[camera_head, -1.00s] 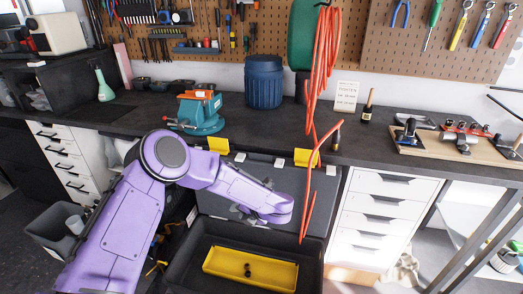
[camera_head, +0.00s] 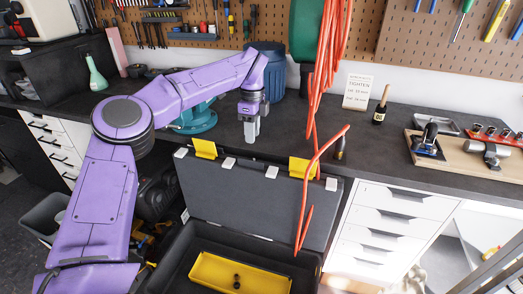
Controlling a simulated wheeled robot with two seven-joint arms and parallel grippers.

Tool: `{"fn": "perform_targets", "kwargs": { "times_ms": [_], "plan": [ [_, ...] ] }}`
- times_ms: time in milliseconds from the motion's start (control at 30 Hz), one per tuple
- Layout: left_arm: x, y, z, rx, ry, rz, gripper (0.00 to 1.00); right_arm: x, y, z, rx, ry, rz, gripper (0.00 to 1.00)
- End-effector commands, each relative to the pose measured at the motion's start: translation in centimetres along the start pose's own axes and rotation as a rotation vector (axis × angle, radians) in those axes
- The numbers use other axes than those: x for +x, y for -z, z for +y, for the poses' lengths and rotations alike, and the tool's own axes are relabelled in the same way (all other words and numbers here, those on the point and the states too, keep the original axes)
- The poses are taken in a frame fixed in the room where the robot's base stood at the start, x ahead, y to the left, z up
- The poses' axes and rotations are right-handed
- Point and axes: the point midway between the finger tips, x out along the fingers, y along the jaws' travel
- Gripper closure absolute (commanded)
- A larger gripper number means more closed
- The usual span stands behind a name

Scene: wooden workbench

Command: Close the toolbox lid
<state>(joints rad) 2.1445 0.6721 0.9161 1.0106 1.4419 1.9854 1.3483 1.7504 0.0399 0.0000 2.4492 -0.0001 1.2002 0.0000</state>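The toolbox (camera_head: 187,252) stands open in front of the workbench, with a yellow tray (camera_head: 225,274) inside. Its dark grey lid (camera_head: 250,200) is raised and leans back near the bench's front edge. Two yellow latches, one left (camera_head: 205,149) and one right (camera_head: 300,168), show on the lid's top edge. My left gripper (camera_head: 251,136) points down above the bench top, just behind the lid's top edge and apart from it. Its grey fingers look close together, but I cannot tell whether they are open or shut. My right gripper is not in view.
An orange cable (camera_head: 322,80) hangs in front of the lid's right part. A teal vise (camera_head: 196,120) and a blue bin (camera_head: 273,70) stand near my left arm. A small bottle (camera_head: 380,108) and a tool board (camera_head: 465,157) are at right. White drawers (camera_head: 390,220) flank the toolbox.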

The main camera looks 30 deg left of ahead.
Motion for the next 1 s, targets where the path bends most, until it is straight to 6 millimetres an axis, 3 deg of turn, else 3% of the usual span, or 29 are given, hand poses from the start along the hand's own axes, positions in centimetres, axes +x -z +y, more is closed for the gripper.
{"fn": "perform_targets", "kwargs": {
  "times_ms": [167,533,700,900,967,1000],
  "plan": [
    [1.7,-0.1,0.0,-0.003,-0.004,0.003,0.68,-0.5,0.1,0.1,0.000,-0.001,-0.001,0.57],
    [9.2,0.0,0.1,-0.002,-0.004,0.002,0.68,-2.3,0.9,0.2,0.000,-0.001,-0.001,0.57],
    [10.4,0.0,0.0,-0.001,-0.001,0.002,0.68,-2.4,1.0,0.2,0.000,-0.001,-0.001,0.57],
    [10.5,0.0,0.0,-0.001,0.000,0.002,0.68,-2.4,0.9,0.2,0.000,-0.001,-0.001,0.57],
    [10.5,0.0,0.0,-0.001,0.000,0.001,0.84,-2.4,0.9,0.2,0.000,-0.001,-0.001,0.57],
    [10.5,0.0,0.0,-0.001,0.000,0.001,0.97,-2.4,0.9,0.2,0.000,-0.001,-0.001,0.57]
  ]
}}
